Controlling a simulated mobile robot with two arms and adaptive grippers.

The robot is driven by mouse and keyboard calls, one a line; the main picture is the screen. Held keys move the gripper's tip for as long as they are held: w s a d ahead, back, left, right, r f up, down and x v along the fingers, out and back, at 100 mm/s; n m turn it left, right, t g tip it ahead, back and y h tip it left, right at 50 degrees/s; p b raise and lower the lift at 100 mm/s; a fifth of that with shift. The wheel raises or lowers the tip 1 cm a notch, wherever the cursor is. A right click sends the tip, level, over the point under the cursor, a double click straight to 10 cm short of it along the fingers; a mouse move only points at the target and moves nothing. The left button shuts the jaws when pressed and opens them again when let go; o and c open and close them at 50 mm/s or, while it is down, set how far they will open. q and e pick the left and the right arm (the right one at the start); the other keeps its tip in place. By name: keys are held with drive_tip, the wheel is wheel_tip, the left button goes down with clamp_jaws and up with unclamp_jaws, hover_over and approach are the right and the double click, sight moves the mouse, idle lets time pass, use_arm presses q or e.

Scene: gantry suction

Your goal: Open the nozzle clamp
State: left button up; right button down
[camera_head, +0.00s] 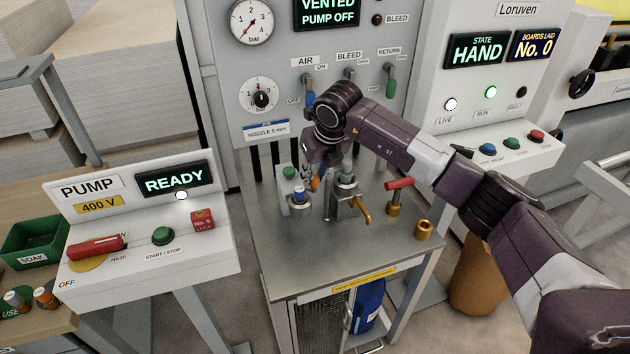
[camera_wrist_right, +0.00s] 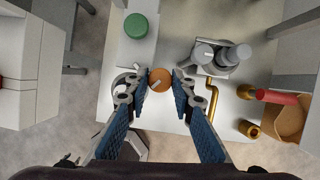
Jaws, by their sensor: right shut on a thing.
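My right gripper (camera_head: 315,178) reaches down over the metal bench. In the wrist view its two blue-padded fingers (camera_wrist_right: 159,88) are shut on a small round orange piece (camera_wrist_right: 159,77) with a pale mark on top. The orange piece lies beside a silver ring-like fitting (camera_wrist_right: 124,80); I cannot tell whether they touch. A grey metal block with upright cylinders (camera_head: 345,186), and a brass lever (camera_head: 363,212) at its side, stands just right of the gripper. The cylinders (camera_wrist_right: 228,55) and lever (camera_wrist_right: 212,103) also show in the wrist view. Which fitting is the nozzle clamp is not clear.
A red-handled brass valve (camera_head: 397,186) and a brass cup (camera_head: 424,230) stand on the bench's right. A green cap (camera_wrist_right: 136,25) tops a white block beyond the fingers. The pump panel (camera_head: 160,215) is at left. The bench front (camera_head: 320,270) is bare.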

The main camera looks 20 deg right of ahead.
drive_tip(key=m+h+b, duration=0.1)
drive_tip(key=m+b, duration=0.3)
drive_tip(key=shift+w+a+f+m+h, duration=0.1)
drive_tip(key=shift+a+m+h, duration=0.1)
drive_tip(key=shift+m+h, duration=0.15)
drive_tip(key=shift+r+m+h+b, duration=0.2)
drive_tip(key=shift+m+h+b, duration=0.45)
drive_tip(key=shift+m+b, duration=1)
drive_tip(key=shift+m+g, duration=0.3)
drive_tip(key=c, duration=1.9)
unclamp_jaws()
drive_tip(key=shift+c, duration=0.2)
drive_tip(key=v, duration=1.2)
